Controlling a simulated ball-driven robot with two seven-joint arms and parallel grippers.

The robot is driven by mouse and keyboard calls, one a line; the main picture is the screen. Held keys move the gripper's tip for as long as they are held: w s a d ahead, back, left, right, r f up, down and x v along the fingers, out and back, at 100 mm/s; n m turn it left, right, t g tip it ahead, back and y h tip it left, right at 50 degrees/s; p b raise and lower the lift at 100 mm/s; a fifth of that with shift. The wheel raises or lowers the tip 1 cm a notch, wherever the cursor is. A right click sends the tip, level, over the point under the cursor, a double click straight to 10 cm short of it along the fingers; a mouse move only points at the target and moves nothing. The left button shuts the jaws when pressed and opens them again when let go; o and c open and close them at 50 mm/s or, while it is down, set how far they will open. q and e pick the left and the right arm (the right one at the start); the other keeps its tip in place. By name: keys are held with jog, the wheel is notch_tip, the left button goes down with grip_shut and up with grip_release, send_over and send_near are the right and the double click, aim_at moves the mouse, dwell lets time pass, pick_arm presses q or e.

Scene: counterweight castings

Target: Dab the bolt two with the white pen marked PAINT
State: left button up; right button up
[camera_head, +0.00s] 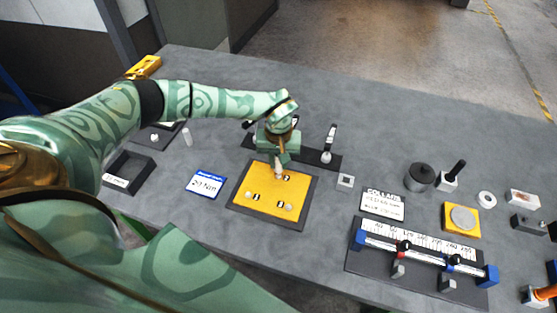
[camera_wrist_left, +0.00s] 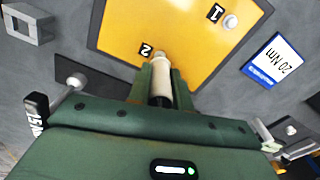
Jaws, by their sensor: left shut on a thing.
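My left gripper (camera_head: 278,150) is shut on a white pen (camera_head: 278,170), held tip down over the yellow plate (camera_head: 246,204). The pen also shows in the left wrist view (camera_wrist_left: 161,78), between the fingers of my left gripper (camera_wrist_left: 160,100). Its tip is at the spot beside the label 2 (camera_wrist_left: 147,49) on the plate (camera_wrist_left: 125,30). Bolt two is hidden behind the tip, and I cannot tell whether they touch. No PAINT marking is readable on the pen. Another bolt (camera_wrist_left: 230,22) shows beside the label 1 (camera_wrist_left: 215,12). My right gripper is not in view.
A dark rack behind the plate holds another black-and-white tool (camera_head: 329,142). A blue-and-white 20 Nm card (camera_head: 206,184) lies left of the plate. A black tray (camera_head: 128,174) is farther left. A scale rail (camera_head: 420,248) and a COLLARS card (camera_head: 382,204) are on the right.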

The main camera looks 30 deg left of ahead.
pick_arm(q)
jog(key=shift+r+p, duration=2.55)
jog(key=shift+r, duration=0.4)
